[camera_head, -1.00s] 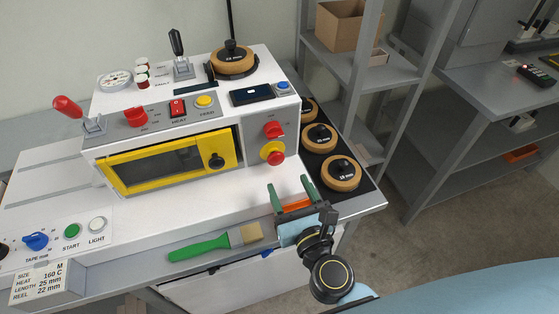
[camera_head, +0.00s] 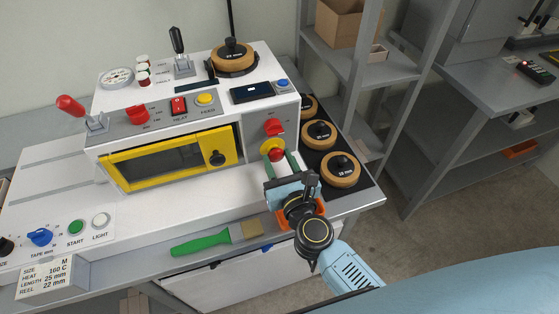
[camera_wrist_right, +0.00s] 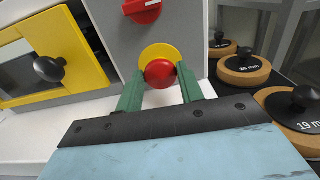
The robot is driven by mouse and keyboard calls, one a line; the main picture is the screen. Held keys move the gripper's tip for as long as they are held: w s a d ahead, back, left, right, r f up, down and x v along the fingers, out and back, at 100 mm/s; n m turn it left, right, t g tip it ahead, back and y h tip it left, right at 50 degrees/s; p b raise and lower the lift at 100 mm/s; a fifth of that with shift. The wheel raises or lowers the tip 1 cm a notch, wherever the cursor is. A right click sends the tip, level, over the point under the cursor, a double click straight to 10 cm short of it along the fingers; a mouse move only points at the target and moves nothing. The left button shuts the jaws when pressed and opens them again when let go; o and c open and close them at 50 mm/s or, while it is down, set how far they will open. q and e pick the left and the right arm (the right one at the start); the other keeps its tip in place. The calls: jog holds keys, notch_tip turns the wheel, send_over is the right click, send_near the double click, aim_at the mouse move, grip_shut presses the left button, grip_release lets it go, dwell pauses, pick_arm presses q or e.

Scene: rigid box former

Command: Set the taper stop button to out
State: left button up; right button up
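The stop button is a red mushroom head (camera_head: 276,155) on a yellow ring at the lower right of the machine's front; it also shows in the right wrist view (camera_wrist_right: 160,72) with the yellow ring above and around it. My right gripper (camera_head: 279,166) is in front of it. Its green fingers are apart, one on each side of the red head in the right wrist view (camera_wrist_right: 160,88). I cannot tell whether they touch it. Whether the button is in or out is hard to tell. My left gripper is not in view.
A red knob (camera_head: 273,127) sits just above the button. The yellow-framed door (camera_head: 215,148) with a black knob is to the left. Tape reels (camera_head: 340,170) stand on a black mat at right. A green-handled brush (camera_head: 205,242) lies on the front ledge.

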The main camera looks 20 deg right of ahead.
grip_shut()
jog(key=shift+s, duration=0.5)
jog(key=o, duration=0.6)
grip_release()
jog(key=s, duration=0.3)
jog(key=s+b, duration=0.1)
jog(key=s, duration=0.3)
jog(key=shift+d+f+b, duration=0.15)
jog(key=shift+f+b, duration=0.05)
jog(key=shift+b, duration=0.1)
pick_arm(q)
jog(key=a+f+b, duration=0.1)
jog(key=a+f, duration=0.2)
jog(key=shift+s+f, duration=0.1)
pick_arm(e)
jog(key=s, duration=0.6)
jog(key=shift+s+r, duration=0.2)
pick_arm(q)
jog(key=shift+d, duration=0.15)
